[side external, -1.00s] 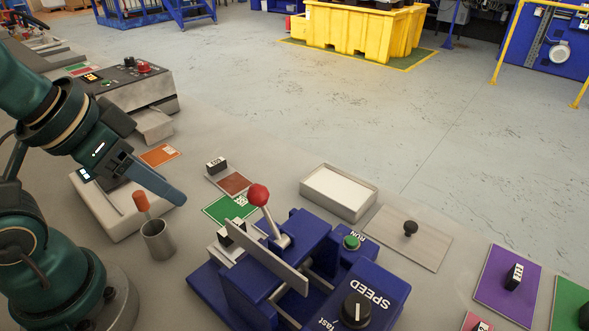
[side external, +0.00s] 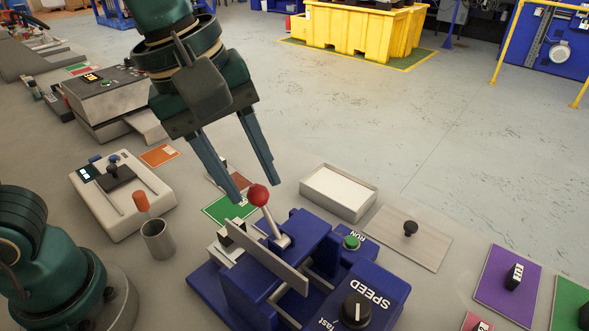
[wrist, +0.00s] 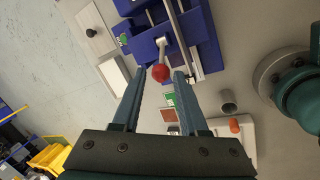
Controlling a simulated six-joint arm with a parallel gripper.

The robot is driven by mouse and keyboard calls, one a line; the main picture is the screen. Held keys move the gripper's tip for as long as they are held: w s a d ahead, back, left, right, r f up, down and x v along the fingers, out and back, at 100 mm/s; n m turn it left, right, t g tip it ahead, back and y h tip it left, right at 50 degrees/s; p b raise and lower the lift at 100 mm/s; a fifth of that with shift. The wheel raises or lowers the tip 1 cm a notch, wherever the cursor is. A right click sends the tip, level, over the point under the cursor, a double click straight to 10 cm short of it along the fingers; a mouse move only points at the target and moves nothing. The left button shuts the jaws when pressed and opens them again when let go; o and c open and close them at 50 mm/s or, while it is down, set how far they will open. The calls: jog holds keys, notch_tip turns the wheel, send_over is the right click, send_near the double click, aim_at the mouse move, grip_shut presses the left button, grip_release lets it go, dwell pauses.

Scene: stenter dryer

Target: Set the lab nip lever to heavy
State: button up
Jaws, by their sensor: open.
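The nip lever (side external: 267,217) is a metal rod with a red ball knob (side external: 258,195), mounted on the blue lab machine (side external: 300,238). The lever leans toward the back left in the side view. My gripper (side external: 256,192) is open, its two long fingers pointing down near the knob. In the wrist view the red knob (wrist: 160,73) lies ahead of and between the fingertips of my gripper (wrist: 158,72), with gaps on both sides. I cannot tell whether the knob is at fingertip depth. No heavy marking is readable.
A green RUN button (side external: 351,242) and a black SPEED dial (side external: 355,311) sit on the machine's right. A white tray (side external: 339,191) stands behind it. A metal cup (side external: 158,239) and a white device (side external: 122,193) are to the left.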

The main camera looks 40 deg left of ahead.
aim_at(256, 193)
jog(key=shift+x, duration=2.65)
jog(key=shift+s+d, duration=0.1)
jog(key=shift+s, duration=0.05)
grip_shut()
